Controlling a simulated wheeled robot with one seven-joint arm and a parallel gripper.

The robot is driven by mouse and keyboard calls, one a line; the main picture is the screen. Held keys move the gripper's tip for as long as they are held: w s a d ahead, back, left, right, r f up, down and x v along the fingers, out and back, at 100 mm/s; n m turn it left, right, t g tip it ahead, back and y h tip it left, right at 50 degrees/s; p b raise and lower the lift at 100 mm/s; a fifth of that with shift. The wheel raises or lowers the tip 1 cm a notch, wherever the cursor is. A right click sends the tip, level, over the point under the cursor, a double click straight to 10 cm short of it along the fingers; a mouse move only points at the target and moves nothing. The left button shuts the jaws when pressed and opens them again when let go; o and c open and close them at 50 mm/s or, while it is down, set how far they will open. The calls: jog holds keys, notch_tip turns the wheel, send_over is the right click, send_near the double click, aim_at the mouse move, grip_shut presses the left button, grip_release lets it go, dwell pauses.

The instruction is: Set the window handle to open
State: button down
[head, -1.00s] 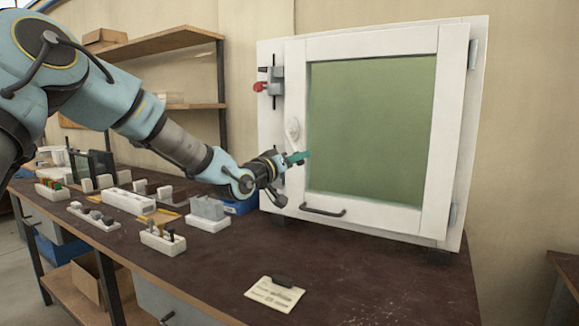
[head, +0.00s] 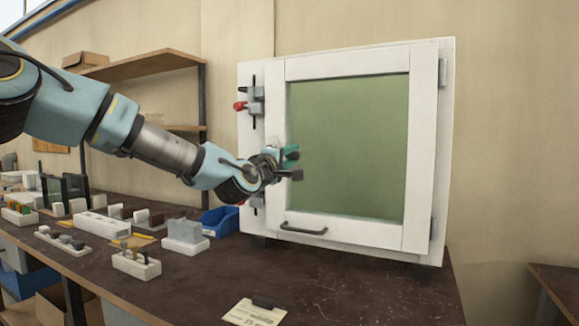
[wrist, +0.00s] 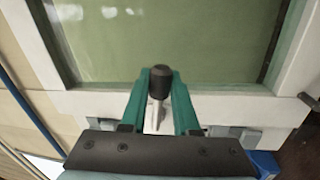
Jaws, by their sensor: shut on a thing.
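The white window (head: 425,150) with a green pane (head: 350,145) stands upright on the bench, its sash flush in the frame. The window handle's white base (head: 273,143) shows on the left stile in the head view. In the wrist view the handle's dark grip (wrist: 160,82) sits between my teal fingers, with a pale shank below it. My gripper (head: 291,155) is at the left stile, shut on the handle; it also shows in the wrist view (wrist: 160,95). The gripper hides most of the handle in the head view, so its exact angle is unclear.
A clamp with a red end (head: 241,106) is at the window's upper left. A dark pull bar (head: 304,229) is on the bottom rail. White blocks (head: 136,263) and a blue bin (head: 220,221) stand at left. A card (head: 254,314) lies in front; the bench around it is clear.

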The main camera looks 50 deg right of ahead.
jog(key=shift+r+n+t, duration=0.4)
jog(key=shift+r+n, duration=0.2)
jog(key=shift+n, duration=0.4)
jog(key=c, duration=0.6)
grip_release()
jog(key=shift+c, duration=0.2)
jog(key=b+v, duration=0.2)
jog(key=v, duration=0.9)
jog(key=shift+b, duration=0.35)
jog(key=shift+d+r, duration=0.1)
